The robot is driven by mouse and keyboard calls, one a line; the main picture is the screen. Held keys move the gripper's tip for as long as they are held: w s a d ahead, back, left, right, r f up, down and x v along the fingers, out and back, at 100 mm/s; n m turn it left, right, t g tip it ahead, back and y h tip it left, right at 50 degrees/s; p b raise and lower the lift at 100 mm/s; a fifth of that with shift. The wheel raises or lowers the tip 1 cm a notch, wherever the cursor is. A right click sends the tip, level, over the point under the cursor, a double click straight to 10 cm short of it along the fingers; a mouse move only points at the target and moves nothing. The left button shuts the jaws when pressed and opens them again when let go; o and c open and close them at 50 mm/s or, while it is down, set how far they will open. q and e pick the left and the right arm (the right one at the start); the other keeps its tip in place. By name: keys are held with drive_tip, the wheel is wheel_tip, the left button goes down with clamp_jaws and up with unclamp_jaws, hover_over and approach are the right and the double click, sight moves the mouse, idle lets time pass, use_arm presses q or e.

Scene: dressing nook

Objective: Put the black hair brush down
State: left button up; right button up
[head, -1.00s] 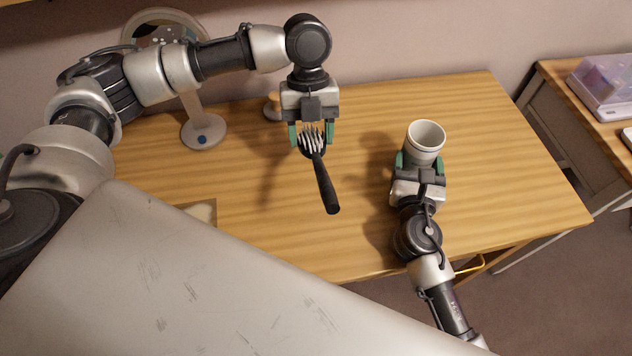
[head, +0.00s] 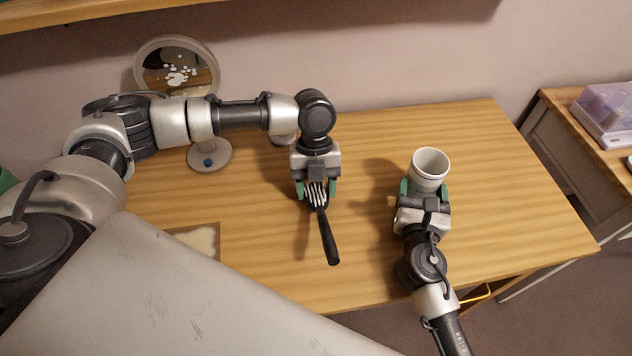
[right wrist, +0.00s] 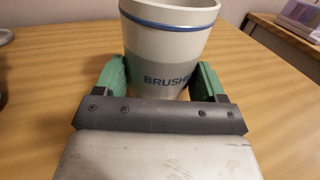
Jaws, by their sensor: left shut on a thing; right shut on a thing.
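The black hair brush (head: 328,238) is in my left gripper (head: 317,190), over the middle of the wooden table (head: 480,140) in the head view. The gripper is shut on its bristled head, and the handle points toward the table's front edge. I cannot tell whether the brush touches the tabletop. My right gripper (head: 425,190) is shut on a white cup (head: 430,165), upright and empty-looking, at the right part of the table. In the right wrist view the cup (right wrist: 165,60) has a blue band and lettering starting "BRUSH", between green fingers.
A round mirror on a stand (head: 208,155) is at the table's back left, behind my left arm. A pale flat item (head: 200,240) lies at the left. A side table at the right holds a clear box (head: 604,115). Bare wood surrounds the brush.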

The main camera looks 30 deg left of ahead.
use_arm(q)
drive_tip(key=o, duration=0.9)
drive_tip(key=shift+f, duration=0.1)
drive_tip(key=shift+o, duration=0.2)
drive_tip(key=v, duration=1.2)
drive_tip(key=shift+r, duration=0.2)
drive_tip(key=shift+o, duration=0.5)
